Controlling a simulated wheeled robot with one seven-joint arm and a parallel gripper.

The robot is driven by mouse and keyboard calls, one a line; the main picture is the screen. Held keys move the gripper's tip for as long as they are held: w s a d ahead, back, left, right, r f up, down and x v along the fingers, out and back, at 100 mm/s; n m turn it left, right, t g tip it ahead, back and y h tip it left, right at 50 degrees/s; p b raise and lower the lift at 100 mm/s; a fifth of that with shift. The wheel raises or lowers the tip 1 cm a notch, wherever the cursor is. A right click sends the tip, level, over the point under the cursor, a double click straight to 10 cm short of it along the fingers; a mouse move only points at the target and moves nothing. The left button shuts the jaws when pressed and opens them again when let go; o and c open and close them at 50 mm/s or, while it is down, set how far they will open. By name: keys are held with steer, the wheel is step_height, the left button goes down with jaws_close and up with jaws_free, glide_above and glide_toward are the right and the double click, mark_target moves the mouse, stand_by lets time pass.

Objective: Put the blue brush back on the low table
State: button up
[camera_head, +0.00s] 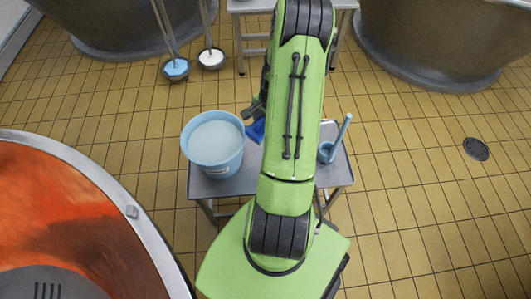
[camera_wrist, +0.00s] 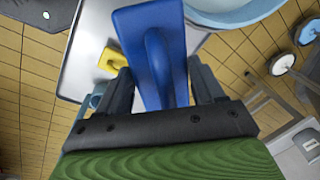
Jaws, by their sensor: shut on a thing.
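The blue brush (camera_wrist: 150,30) is between the two dark fingers of my gripper (camera_wrist: 162,85) in the wrist view, which is shut on it. In the head view only a small part of the blue brush (camera_head: 256,131) shows beside my arm, next to the bucket, with the dark gripper (camera_head: 254,108) just above it in the picture. The low table (camera_head: 207,188) is grey metal and partly hidden by my arm; its top also shows in the wrist view (camera_wrist: 88,45). The brush overlaps the table's far edge area in the picture; I cannot tell its height above it.
A light blue bucket (camera_head: 213,145) stands on the table's left. A blue scoop with an upright handle (camera_head: 327,152) is at its right. A yellow thing (camera_wrist: 111,58) lies on the table.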

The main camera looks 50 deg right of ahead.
step_height(320, 180, down, 20)
steer(key=b, duration=0.6)
steer(key=shift+r, duration=0.1)
steer(key=o, duration=1.1)
